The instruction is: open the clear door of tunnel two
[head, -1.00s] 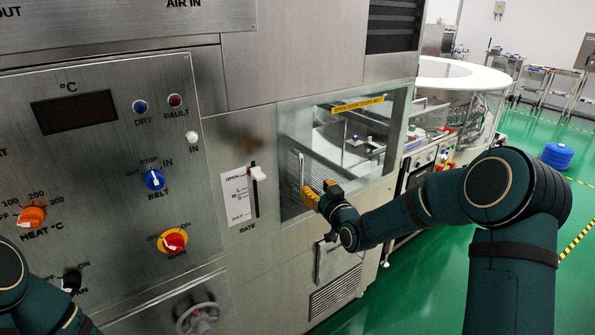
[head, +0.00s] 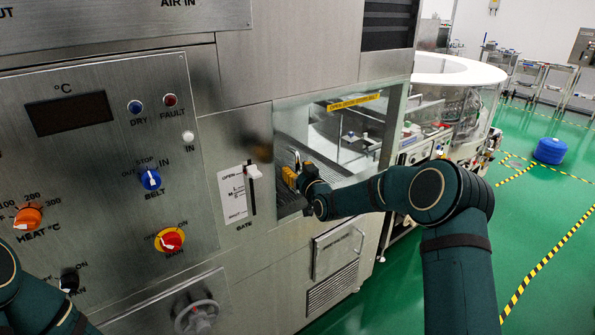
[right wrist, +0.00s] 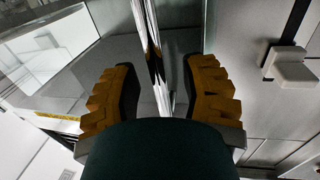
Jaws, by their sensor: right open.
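The clear door (head: 355,140) of the tunnel is set in the steel front, with a yellow label (head: 353,102) along its top. It looks shut or nearly so; I cannot tell exactly. My right gripper (head: 289,176) is at the door's left edge, where the handle is mostly hidden by it. In the right wrist view, the orange fingers of my right gripper (right wrist: 155,95) are apart, with a bright upright handle bar (right wrist: 148,45) between them. I cannot tell whether either finger touches it. My left gripper is out of view; only my left arm shows at the lower left.
Left of the door is a gate slider (head: 254,172) with a white knob. Further left is a control panel (head: 95,180) with knobs and lamps. A handwheel (head: 197,318) sits below. Green floor (head: 530,230) is open at the right, with a blue drum (head: 551,151).

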